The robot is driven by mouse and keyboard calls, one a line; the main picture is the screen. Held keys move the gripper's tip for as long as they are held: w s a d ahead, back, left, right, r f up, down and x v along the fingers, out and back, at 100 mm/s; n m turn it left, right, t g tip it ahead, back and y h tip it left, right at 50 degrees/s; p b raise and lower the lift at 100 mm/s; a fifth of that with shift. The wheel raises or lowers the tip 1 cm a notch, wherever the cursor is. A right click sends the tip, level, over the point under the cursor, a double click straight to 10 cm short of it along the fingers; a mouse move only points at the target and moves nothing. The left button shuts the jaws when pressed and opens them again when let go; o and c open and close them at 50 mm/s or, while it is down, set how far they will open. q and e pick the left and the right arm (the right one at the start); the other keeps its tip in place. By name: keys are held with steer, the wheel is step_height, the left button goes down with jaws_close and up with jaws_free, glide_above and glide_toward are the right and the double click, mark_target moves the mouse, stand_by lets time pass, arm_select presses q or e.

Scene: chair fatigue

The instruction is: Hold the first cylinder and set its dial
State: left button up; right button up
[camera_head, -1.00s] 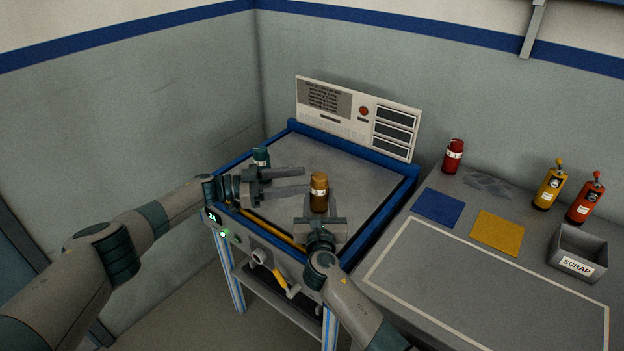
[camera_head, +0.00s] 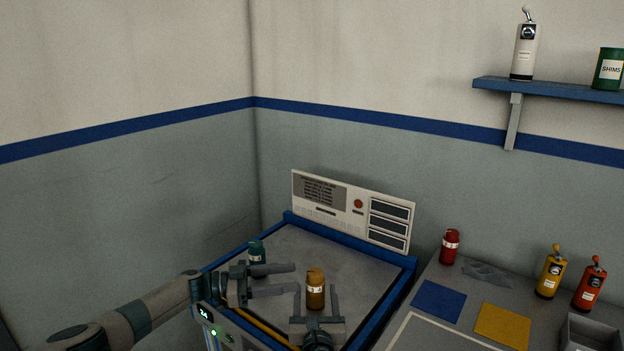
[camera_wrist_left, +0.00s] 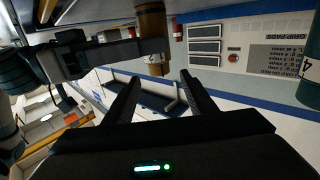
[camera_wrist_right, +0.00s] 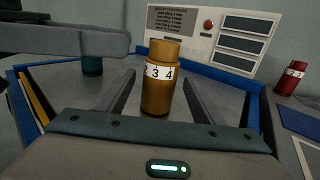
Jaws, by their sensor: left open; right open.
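An ochre cylinder (camera_head: 316,291) with a numbered white band stands upright on the grey tabletop; the band reads 2 3 4 in the right wrist view (camera_wrist_right: 161,100). My open right gripper (camera_wrist_right: 159,78) has a finger on either side of it, with visible gaps. My open left gripper (camera_head: 296,278) points right just left of the ochre cylinder, which also shows beyond its fingers in the left wrist view (camera_wrist_left: 153,35). A teal cylinder (camera_head: 257,253) stands behind the left gripper. A red cylinder (camera_head: 449,247) stands on the right bench. Both grippers are empty.
A raised blue rim (camera_head: 355,238) edges the table, with a control panel (camera_head: 352,210) behind. The right bench holds a blue pad (camera_head: 438,300), yellow pad (camera_head: 502,324), yellow bottle (camera_head: 550,275), orange bottle (camera_head: 589,287) and scrap bin (camera_head: 592,333). A shelf (camera_head: 548,90) hangs above.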

steer(key=s, duration=1.2)
steer(key=shift+d, duration=0.15)
steer(key=shift+r, duration=0.1)
